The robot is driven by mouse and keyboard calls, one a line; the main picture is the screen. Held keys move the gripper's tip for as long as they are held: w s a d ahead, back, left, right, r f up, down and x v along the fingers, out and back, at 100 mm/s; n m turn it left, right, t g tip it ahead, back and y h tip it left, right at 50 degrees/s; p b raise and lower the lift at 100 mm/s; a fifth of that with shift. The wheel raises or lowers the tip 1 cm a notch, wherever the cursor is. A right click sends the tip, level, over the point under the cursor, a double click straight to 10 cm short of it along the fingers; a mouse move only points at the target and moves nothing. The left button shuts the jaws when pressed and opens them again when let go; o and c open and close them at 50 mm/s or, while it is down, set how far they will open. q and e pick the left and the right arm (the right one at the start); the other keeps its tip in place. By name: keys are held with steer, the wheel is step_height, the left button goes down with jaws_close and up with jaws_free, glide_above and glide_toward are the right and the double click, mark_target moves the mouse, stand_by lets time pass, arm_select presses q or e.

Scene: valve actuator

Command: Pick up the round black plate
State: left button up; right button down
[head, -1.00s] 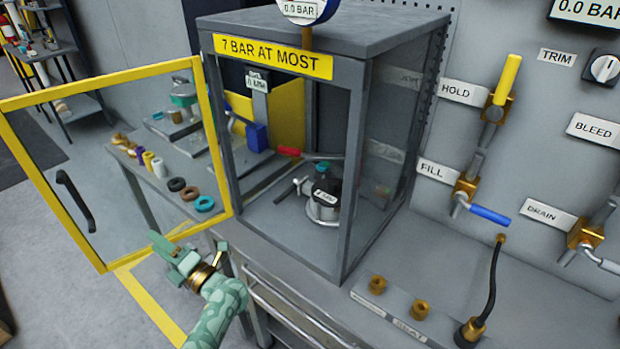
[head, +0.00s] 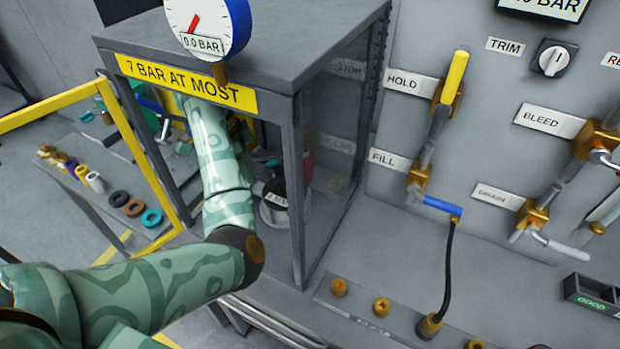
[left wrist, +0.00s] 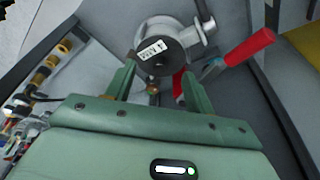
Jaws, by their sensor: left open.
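The round black plate (left wrist: 168,62), with a white label on it, sits on a grey metal valve body (left wrist: 178,28) inside the cabinet. My left gripper (left wrist: 158,68) is open, with one finger on each side of the plate's near edge in the left wrist view. I cannot tell whether the fingers touch it. In the head view my left arm reaches into the cabinet and its gripper is mostly hidden. My right gripper is out of view.
The cabinet (head: 297,180) has a frame post close to my arm and a yellow-framed door (head: 45,108) open at left. A red-handled lever (left wrist: 250,47) lies beside the valve body. Wall valves such as the blue-handled one (head: 440,206) stand at right.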

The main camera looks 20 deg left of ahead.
arm_select(q)
steer(key=w+d+h+b, duration=0.1)
steer(key=w+d, duration=0.1)
steer(key=w, duration=0.1)
steer(key=t+b, duration=0.1)
steer(key=b, duration=0.3)
glide_above(284, 183)
steer(key=s+a, duration=0.2)
step_height(284, 183, down, 5)
steer(key=shift+a+r, duration=0.15)
steer(key=shift+w+f, duration=0.15)
steer(key=shift+f, duration=0.1)
steer(key=b+x, duration=0.2)
steer(key=x, duration=0.2)
steer(key=shift+r+b, duration=0.1)
steer(key=shift+b, duration=0.3)
steer(key=shift+w+d+f, duration=0.15)
steer(key=shift+d+f, duration=0.15)
steer(key=shift+f, duration=0.05)
steer(key=shift+r, duration=0.1)
steer(key=c, duration=1.2)
steer(key=shift+o, duration=0.2)
steer(key=shift+r, duration=0.15)
